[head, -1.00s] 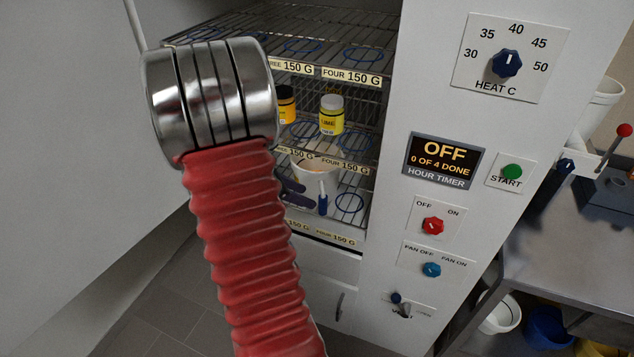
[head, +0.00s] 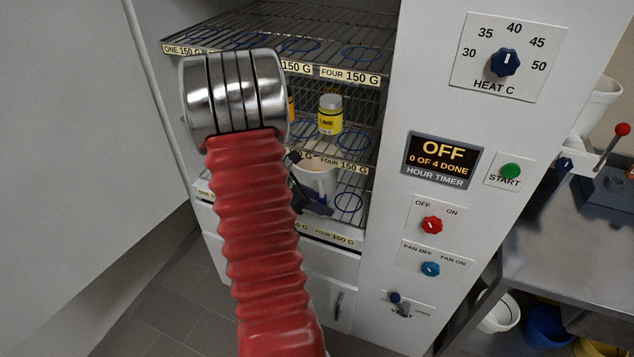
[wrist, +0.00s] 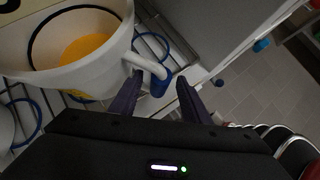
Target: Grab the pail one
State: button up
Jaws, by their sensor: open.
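A white pail (head: 318,178) with orange contents stands on the lower wire shelf of the open cabinet. In the wrist view the pail (wrist: 105,62) fills the upper left, and its white handle (wrist: 147,65) with a blue end (wrist: 160,85) sticks out toward my fingers. My gripper (wrist: 157,92) is open, with one dark finger on each side of the handle's blue end; I cannot tell whether either touches it. In the head view my gripper (head: 314,200) is just in front of the pail, partly hidden by my arm. No number shows on the pail.
A yellow-labelled jar (head: 330,115) stands on the shelf above. The shelf edges carry numbered 150 G labels. Part of another white vessel (wrist: 5,130) shows at the wrist view's left edge. The cabinet's control panel (head: 470,180) borders the opening on the right.

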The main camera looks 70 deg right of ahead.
jog(key=shift+f, duration=0.1)
jog(key=shift+x, duration=2.6)
jog(key=shift+w, duration=0.1)
jog(key=shift+c, duration=0.3)
grip_shut()
